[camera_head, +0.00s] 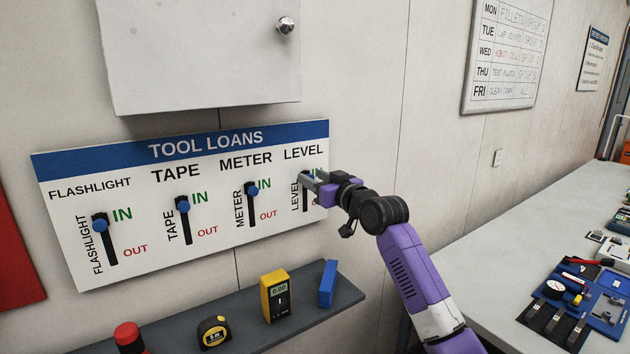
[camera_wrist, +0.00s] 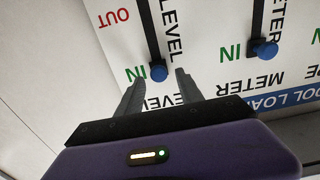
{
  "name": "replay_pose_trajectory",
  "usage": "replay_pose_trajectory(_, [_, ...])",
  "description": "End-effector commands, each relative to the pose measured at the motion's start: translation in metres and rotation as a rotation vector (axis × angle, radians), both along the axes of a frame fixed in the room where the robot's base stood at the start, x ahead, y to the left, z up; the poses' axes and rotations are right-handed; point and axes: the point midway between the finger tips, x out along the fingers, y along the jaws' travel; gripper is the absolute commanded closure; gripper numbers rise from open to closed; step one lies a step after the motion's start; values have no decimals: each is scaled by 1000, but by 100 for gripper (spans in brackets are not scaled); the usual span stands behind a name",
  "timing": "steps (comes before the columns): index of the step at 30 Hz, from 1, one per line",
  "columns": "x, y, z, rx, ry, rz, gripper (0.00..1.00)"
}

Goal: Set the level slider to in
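The tool loans board (camera_head: 185,150) hangs on the wall with four labelled slots. The level slider's blue knob (camera_wrist: 158,73) shows in the wrist view at the IN end of its black slot, beside the green IN. The slot (camera_wrist: 148,32) runs from there towards the red OUT. My gripper (camera_head: 308,182) is at the level slot and hides its knob in the head view. In the wrist view my gripper (camera_wrist: 158,80) is open, with one finger on each side of the knob. I see gaps between knob and fingers; contact is not clear.
The meter knob (camera_head: 252,190), tape knob (camera_head: 183,205) and flashlight knob (camera_head: 100,224) sit at the upper ends of their slots. A dark shelf (camera_head: 237,323) below holds a yellow meter (camera_head: 275,296), a tape measure and a blue level (camera_head: 327,284). A workbench (camera_head: 510,250) stands right.

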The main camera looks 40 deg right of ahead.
Motion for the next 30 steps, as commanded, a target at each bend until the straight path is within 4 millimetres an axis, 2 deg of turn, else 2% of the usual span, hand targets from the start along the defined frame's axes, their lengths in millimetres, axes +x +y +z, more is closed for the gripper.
replay_pose_trajectory(8, [-6,1,-3,2,2,0,56])
replay_pose_trajectory(21, [-65,13,-3,1,0,0,56])
replay_pose_trajectory(30, [-77,16,-1,0,1,0,56])
